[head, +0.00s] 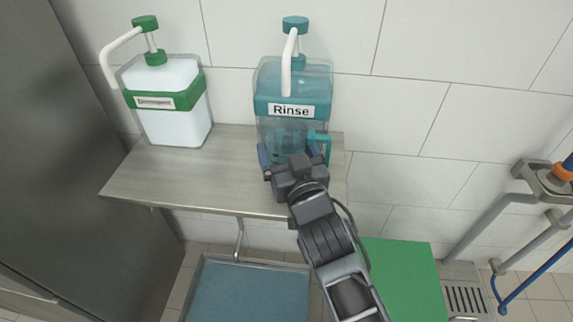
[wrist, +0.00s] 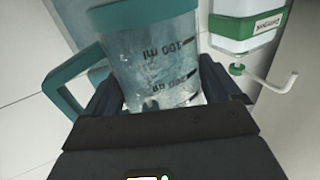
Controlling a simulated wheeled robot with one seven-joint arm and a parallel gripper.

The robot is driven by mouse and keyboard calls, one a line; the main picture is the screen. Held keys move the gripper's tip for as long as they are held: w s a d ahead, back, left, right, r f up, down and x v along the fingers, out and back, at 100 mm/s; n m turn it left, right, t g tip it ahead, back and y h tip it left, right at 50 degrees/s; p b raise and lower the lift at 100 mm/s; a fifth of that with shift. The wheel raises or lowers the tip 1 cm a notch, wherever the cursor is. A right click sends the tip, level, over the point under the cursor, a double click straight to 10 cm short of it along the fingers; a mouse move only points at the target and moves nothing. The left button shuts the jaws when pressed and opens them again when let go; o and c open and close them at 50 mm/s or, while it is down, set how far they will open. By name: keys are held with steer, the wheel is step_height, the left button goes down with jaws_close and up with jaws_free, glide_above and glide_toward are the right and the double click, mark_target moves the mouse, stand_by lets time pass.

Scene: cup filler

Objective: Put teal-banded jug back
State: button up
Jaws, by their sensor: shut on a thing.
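The teal-banded jug (wrist: 150,60) is clear, with a teal rim, a teal handle and dark ml marks. It fills the middle of the wrist view, where the picture is upside down. My gripper (wrist: 170,95) is shut on its body, one finger on each side. In the head view the jug's teal handle (head: 321,143) shows to the right of my gripper (head: 291,158), in front of the Rinse bottle. My gripper hides much of the jug's lower part. I cannot tell whether its base touches the shelf.
The Rinse pump bottle (head: 291,82) stands at the wall on the metal shelf (head: 200,182), close behind the jug. A green-banded detergent bottle (head: 175,125) stands to the left. The shelf between is clear. A blue-grey tray (head: 248,290) and a green panel (head: 402,275) lie below.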

steer(key=shift+f+b, duration=0.35)
steer(key=shift+f, duration=1.5)
steer(key=shift+f, duration=0.2)
steer(key=o, duration=0.8)
steer(key=shift+r, duration=0.15)
steer(key=shift+s+r, duration=0.1)
steer(key=p+v, duration=0.1)
steer(key=v, duration=1.1)
steer(key=shift+p, duration=0.35)
